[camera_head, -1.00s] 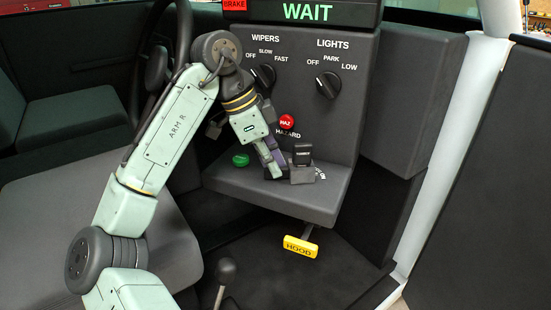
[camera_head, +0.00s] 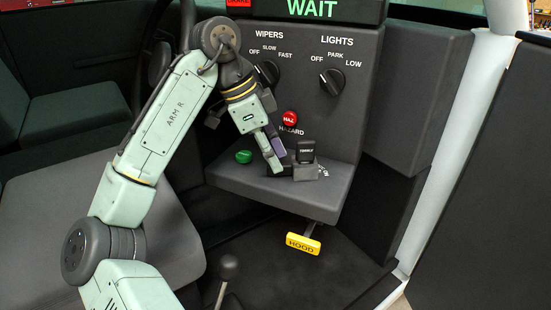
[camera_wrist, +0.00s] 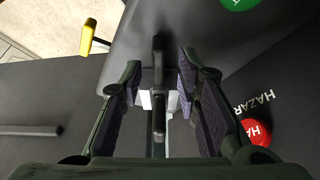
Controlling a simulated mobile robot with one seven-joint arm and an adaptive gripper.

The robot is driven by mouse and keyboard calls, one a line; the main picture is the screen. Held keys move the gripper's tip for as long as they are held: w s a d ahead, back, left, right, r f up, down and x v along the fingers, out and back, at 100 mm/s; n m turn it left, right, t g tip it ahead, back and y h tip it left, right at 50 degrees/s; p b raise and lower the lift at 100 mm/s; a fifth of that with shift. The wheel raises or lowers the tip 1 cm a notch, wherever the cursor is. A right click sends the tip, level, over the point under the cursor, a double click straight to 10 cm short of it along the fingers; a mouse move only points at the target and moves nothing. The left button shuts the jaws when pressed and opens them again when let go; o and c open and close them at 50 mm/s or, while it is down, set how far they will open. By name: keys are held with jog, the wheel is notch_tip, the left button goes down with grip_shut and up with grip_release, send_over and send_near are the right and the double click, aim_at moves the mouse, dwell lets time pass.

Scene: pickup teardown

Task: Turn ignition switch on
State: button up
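A small grey block with a black, white-lettered tag (camera_head: 306,152) stands on the console ledge; its lettering is too small to read surely, and I cannot tell if it is the ignition switch. My gripper (camera_head: 276,160) points down at the ledge, just left of this block. In the wrist view my gripper (camera_wrist: 159,78) has its two purple-padded fingers apart. A dark upright bar-like piece (camera_wrist: 158,62) shows between them, with gaps on both sides. A pale patch lies behind it. Part of the ledge lettering is hidden behind the block.
A red hazard button (camera_head: 291,118) and a green knob (camera_head: 244,157) are close to my gripper. Wiper (camera_head: 266,73) and light (camera_head: 332,81) knobs sit above. A yellow hood handle (camera_head: 303,244) hangs below the ledge. A floor lever (camera_head: 228,267) stands lower left.

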jog(key=v, duration=1)
jog(key=shift+r, duration=0.25)
